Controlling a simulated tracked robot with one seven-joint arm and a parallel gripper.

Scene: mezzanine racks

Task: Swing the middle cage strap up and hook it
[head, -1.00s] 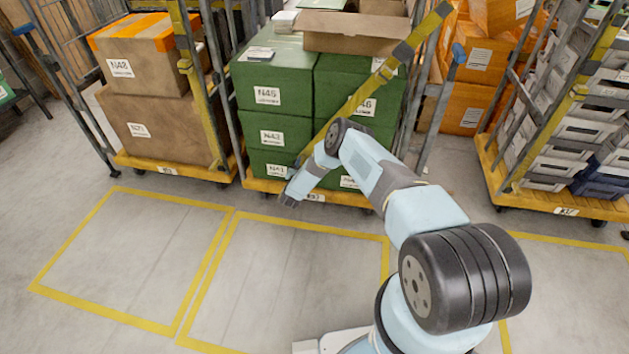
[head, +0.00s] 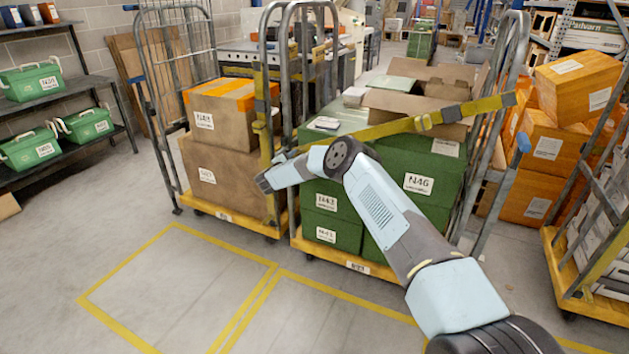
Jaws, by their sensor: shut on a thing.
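The middle cage (head: 360,265) holds green boxes (head: 415,205). Its yellow strap (head: 395,126) runs from the right post, across the front above the boxes, down slightly to my gripper at the left. A dark buckle piece sits on the strap near its right part. My gripper (head: 281,157) is shut on the strap's free end, close to the left post of the middle cage. My wrist partly hides the jaws and the strap's tip. I cannot make out the hook on the left post.
The left cage (head: 230,222) holds brown boxes, and its own yellow strap (head: 264,130) hangs vertically close by my gripper. An open carton (head: 415,105) lies on the green boxes. Orange boxes (head: 545,150) and another cage stand right. Floor in front is clear with yellow lines.

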